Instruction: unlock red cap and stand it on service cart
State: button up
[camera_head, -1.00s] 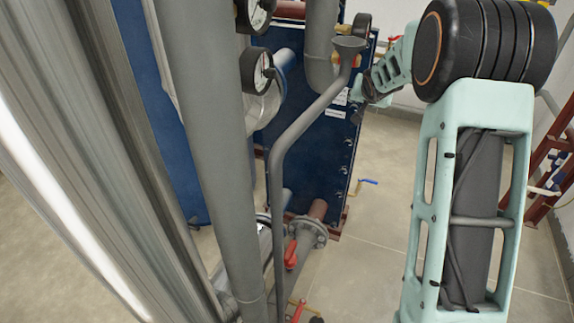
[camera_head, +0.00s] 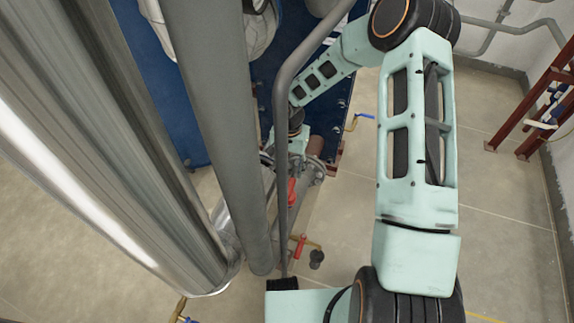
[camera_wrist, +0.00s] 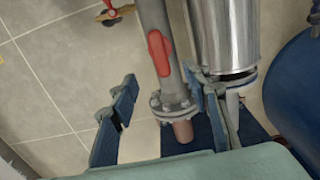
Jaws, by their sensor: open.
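A red cap-like piece (camera_wrist: 159,52) sits on a grey flanged pipe in the wrist view. In the head view a red piece (camera_head: 291,190) shows on the low pipe, partly behind a thin grey pipe. My gripper (camera_wrist: 163,80) is open and empty. Its two dark blue fingers reach toward the pipe, one on each side of the flange in the picture. The right finger overlaps the flange edge; I cannot tell if it touches. In the head view my gripper is mostly hidden behind the thin pipe. No service cart is recognisable.
Tall grey pipes (camera_head: 225,130) stand at the left, close to my arm. A red-handled valve (camera_head: 299,246) is low near the floor, and a blue lever (camera_head: 364,115) is farther back. A red-brown frame (camera_head: 530,105) stands at the right. The floor between is clear.

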notch_tip(320, 180, down, 11)
jog(key=b, duration=0.8)
jog(key=shift+c, duration=0.4)
grip_shut()
